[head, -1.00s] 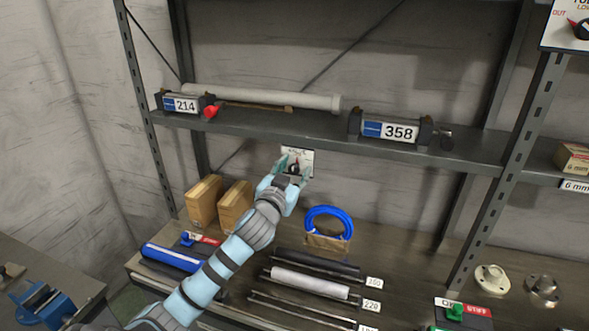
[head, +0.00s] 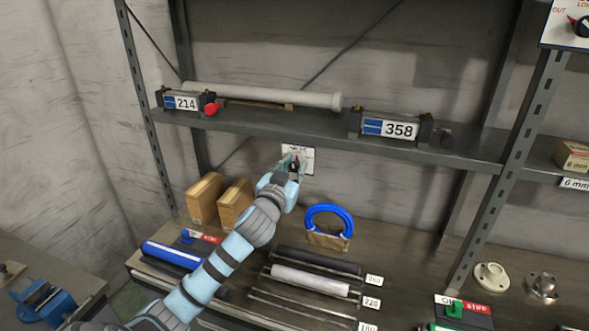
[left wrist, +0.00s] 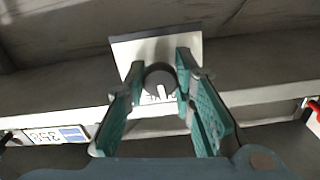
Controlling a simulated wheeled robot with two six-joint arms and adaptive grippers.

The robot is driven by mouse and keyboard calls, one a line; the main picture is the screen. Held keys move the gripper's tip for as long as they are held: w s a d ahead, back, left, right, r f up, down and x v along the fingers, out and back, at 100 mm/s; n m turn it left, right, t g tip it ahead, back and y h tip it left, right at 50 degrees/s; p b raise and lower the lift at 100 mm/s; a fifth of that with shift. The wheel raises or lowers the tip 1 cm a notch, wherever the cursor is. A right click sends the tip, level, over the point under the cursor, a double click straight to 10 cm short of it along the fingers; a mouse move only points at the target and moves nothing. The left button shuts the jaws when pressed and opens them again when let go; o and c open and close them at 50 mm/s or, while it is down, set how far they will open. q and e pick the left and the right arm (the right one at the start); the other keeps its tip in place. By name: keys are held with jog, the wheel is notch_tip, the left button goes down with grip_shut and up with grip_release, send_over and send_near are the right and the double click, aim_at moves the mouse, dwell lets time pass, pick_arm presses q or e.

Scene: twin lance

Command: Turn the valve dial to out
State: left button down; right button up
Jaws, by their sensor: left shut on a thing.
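The valve dial (left wrist: 160,80) is a dark round knob with a white pointer mark on a pale plate (left wrist: 126,52). The plate's lettering is too small or covered to read. My right gripper is not in view.
A shelf (head: 330,143) with units marked 214 (head: 181,103) and 358 (head: 390,129) runs just above the plate. Two wooden blocks (head: 204,199) and a blue ring (head: 329,211) stand on the bench below. Another dial panel (head: 560,38) marked OUT is at top right.

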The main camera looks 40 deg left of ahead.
pick_arm(q)
jog(key=n+b, duration=0.1)
jog(key=n, duration=0.4)
jog(key=shift+f+n+b, duration=0.1)
jog(key=shift+n+b, duration=0.2)
jog(key=n+b, duration=0.1)
jog(key=n, duration=0.4)
jog(key=shift+n, duration=0.3)
jog(key=c, duration=1.3)
grip_release()
jog(key=shift+c, duration=0.2)
jog(key=shift+s+d, duration=0.1)
jog(key=shift+s, duration=0.1)
jog(key=v, duration=1.1)
jog(key=shift+s, duration=0.2)
